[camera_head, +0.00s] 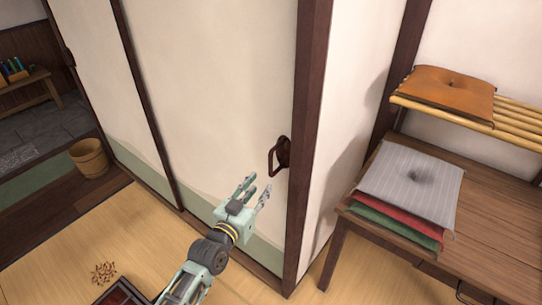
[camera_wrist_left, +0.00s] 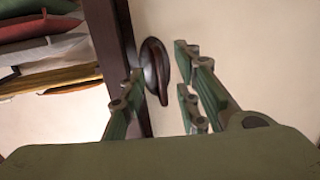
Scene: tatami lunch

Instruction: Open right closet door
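The right closet door (camera_head: 210,90) is a cream sliding panel with a green lower band and dark wooden edges. Its dark handle (camera_head: 281,156) is a loop near the right edge of the panel. My left gripper (camera_head: 257,190) is in front of the door, a little below and left of the handle, with its fingers apart and empty. In the left wrist view the handle (camera_wrist_left: 155,70) appears between and beyond the open fingers, and I see no grip on it. My right gripper is not in view.
A wooden table (camera_head: 492,205) at the right holds stacked cushions (camera_head: 411,187). A bamboo shelf (camera_head: 470,118) above it holds an orange cushion (camera_head: 452,95). A wooden bucket (camera_head: 89,158) stands at the left. Tatami floor (camera_head: 125,235) lies in front of the door.

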